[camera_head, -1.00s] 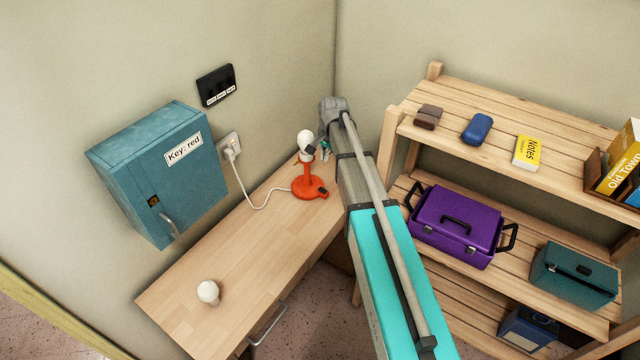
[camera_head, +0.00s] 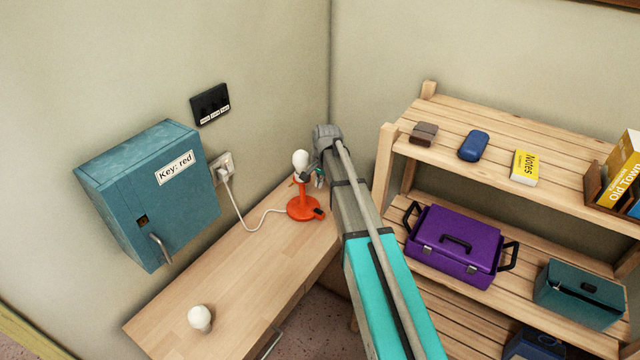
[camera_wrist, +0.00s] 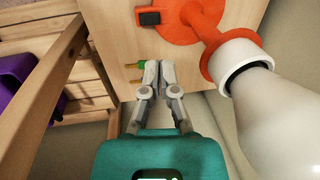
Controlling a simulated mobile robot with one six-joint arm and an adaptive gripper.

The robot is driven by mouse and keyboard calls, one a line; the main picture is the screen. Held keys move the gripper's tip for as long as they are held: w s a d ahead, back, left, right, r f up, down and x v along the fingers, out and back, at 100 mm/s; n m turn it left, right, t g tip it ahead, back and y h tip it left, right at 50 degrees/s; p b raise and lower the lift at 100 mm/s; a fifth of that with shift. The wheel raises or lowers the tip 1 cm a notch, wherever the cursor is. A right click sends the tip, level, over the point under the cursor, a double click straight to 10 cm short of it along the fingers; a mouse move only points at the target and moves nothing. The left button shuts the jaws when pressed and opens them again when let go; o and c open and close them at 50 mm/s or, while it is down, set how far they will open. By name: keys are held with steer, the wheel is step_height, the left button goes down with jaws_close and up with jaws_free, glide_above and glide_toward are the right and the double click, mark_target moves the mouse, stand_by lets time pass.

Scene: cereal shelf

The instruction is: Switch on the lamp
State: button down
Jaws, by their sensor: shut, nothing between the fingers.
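The orange lamp (camera_head: 302,207) stands on the far end of the wooden desk, with a white bulb (camera_head: 301,160) on top. A black switch block (camera_head: 318,213) sits on its base; it also shows in the wrist view (camera_wrist: 149,18). The bulb looks unlit. My gripper (camera_wrist: 158,64) is shut and empty in the wrist view. In that picture its fingertips are just below the switch block, apart from it, with the lamp's orange base (camera_wrist: 186,24) above and right. In the head view my arm hides the area right of the lamp.
A spare white bulb (camera_head: 200,317) lies on the near end of the desk (camera_head: 250,270). A white cord runs from the lamp to a wall socket (camera_head: 222,168). A blue key cabinet (camera_head: 150,200) hangs left. A shelf with a purple toolbox (camera_head: 457,245) stands right.

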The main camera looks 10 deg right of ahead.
mark_target(317, 210)
steer(key=shift+w+a+f+b, duration=0.15)
steer(key=shift+a+f+b, duration=0.05)
steer(key=shift+f+b, duration=1.55)
steer(key=shift+w+a+f+b, duration=0.15)
steer(key=shift+w+f+b, duration=0.05)
steer(key=shift+f+b, duration=1.6)
steer(key=shift+w+a+f+b, duration=0.15)
steer(key=shift+a+f+b, duration=0.05)
steer(key=shift+f+b, duration=1.55)
steer(key=shift+f, duration=0.2)
steer(key=shift+a+f, duration=0.1)
steer(key=shift+f, duration=0.05)
steer(key=shift+s+d+r, duration=0.3)
steer(key=shift+s+d, duration=0.15)
steer(key=shift+d, duration=0.1)
steer(key=shift+w+a+f, duration=0.1)
